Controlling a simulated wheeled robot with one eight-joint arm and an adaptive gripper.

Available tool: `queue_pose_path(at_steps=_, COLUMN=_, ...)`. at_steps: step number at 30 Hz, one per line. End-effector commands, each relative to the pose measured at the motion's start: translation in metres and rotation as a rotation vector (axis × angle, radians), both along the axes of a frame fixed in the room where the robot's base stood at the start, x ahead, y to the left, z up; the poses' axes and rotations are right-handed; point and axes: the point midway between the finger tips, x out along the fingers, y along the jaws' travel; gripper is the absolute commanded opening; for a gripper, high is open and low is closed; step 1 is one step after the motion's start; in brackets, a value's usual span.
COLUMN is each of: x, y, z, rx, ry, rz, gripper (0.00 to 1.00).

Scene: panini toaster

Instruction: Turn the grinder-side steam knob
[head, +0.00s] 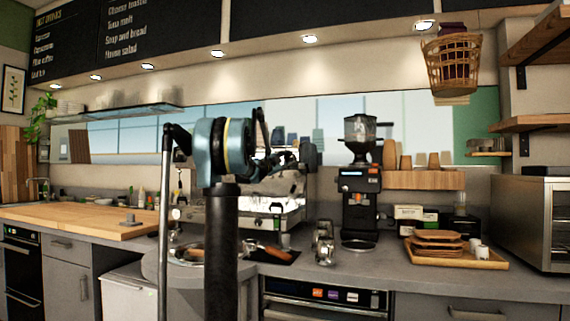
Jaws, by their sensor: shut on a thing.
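The steel espresso machine (290,207) stands on the counter behind my arm, which covers much of its left and upper parts. The black coffee grinder (360,192) stands to its right. My gripper (308,156) is small and dark at the upper right end of the machine, on the side toward the grinder. It is shut at the place of the grinder-side steam knob. The knob itself is hidden by the gripper, and its turn angle cannot be seen.
Metal jugs (323,243) stand between machine and grinder. A portafilter with a wooden handle (270,252) lies in front of the machine. A wooden tray (456,257) with boards and cups is at right, beside a steel oven (532,222). A basket (450,63) hangs above.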

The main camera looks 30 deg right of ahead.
Motion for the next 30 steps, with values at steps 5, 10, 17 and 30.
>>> queue_pose_path(at_steps=5, x=0.0015, y=0.0017, z=-0.0009, rx=0.026, ry=-0.029, rz=0.004, gripper=0.15)
queue_pose_path(at_steps=10, x=0.0013, y=0.0015, z=-0.0010, rx=0.035, ry=-0.038, rz=0.004, gripper=0.15)
queue_pose_path(at_steps=17, x=0.0010, y=0.0012, z=-0.0011, rx=0.035, ry=-0.039, rz=0.003, gripper=0.15)
queue_pose_path(at_steps=30, x=0.0001, y=0.0003, z=-0.0002, rx=0.034, ry=-0.039, rz=0.000, gripper=0.59)
